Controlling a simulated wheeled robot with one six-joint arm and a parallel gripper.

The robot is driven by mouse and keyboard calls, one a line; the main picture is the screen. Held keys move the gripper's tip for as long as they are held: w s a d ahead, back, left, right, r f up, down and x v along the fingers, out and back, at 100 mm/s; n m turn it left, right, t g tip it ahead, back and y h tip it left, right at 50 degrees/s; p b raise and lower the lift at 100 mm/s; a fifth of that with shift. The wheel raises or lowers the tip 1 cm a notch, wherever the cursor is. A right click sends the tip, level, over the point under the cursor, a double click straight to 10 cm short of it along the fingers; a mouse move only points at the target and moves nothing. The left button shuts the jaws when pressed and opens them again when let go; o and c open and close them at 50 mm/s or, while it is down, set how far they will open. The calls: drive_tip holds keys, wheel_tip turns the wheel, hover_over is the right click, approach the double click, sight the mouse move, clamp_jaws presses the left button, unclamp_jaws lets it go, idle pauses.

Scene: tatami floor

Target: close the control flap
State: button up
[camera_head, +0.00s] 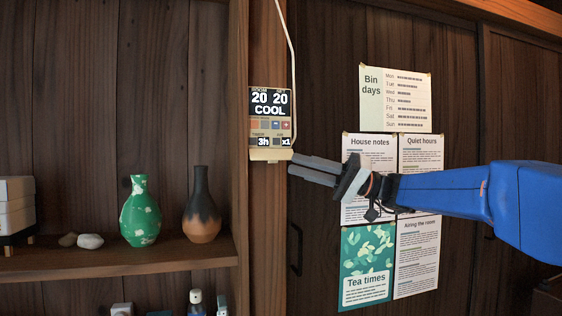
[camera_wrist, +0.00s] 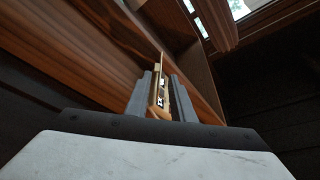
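A beige wall control unit (camera_head: 270,103) hangs on a wooden post. Its screen reads 20, 20 and COOL, with small buttons below. The control flap (camera_head: 270,154) appears as a pale lip at the unit's lower edge, standing open with the buttons and the 3h and x1 readouts uncovered. My gripper (camera_head: 291,163) is just right of and slightly below the unit's lower right corner, its two grey fingers apart. In the wrist view, the unit (camera_wrist: 161,98) shows edge-on beyond and between the fingers of my gripper (camera_wrist: 160,78). Nothing is visibly held. Contact cannot be told.
A white cable (camera_head: 291,50) runs up from the unit. Paper notices (camera_head: 394,98) are on the dark panel at right. A shelf (camera_head: 130,261) at left holds a green vase (camera_head: 140,215), a dark-orange vase (camera_head: 201,210) and stones (camera_head: 89,241).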

sight(281, 159)
drive_tip(key=shift+x, duration=2.85)
drive_tip(key=shift+c, duration=0.6)
